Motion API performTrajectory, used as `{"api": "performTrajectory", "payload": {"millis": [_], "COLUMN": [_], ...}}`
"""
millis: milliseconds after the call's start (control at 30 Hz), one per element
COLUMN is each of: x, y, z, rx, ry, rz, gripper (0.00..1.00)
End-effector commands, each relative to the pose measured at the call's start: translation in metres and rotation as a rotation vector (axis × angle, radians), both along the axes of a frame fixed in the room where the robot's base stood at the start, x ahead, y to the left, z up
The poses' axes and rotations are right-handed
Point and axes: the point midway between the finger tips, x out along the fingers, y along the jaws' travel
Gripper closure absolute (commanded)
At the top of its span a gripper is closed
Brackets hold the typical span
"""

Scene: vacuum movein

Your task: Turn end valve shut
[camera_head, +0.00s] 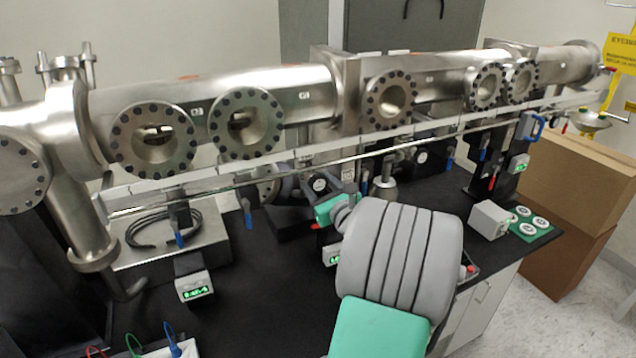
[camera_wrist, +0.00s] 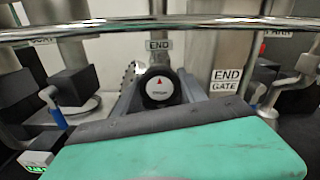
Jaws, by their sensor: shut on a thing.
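In the wrist view, a round dark knob with a white face and a red pointer (camera_wrist: 159,89) sits just below a small END label (camera_wrist: 159,45). The red pointer points up. An END GATE label (camera_wrist: 225,82) is to the right of the knob. My gripper (camera_wrist: 160,82) has one grey finger on each side of the knob and is shut on it. In the head view, my arm reaches in under the long steel pipe, and its teal wrist and grey links hide much of the area around the gripper.
A thin horizontal rail (camera_wrist: 210,25) crosses just above the knob. Blue-handled valves (camera_head: 248,214) hang along the steel pipe (camera_head: 230,88). A small box with a green display (camera_head: 194,286) stands on the black bench. Cardboard boxes (camera_head: 580,190) stand at the right.

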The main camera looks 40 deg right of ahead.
Motion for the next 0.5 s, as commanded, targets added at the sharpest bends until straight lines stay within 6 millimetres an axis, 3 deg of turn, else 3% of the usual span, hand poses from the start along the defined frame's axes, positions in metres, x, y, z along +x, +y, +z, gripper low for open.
{"api": "performTrajectory", "payload": {"millis": [467, 500], "x": [-0.0003, -0.0003], "y": [-0.0004, -0.0004], "z": [-0.0007, -0.0007], "rx": [0.018, 0.018], "ry": [-0.005, -0.005], "rz": [-0.001, -0.001], "gripper": [0.92, 0.51]}}
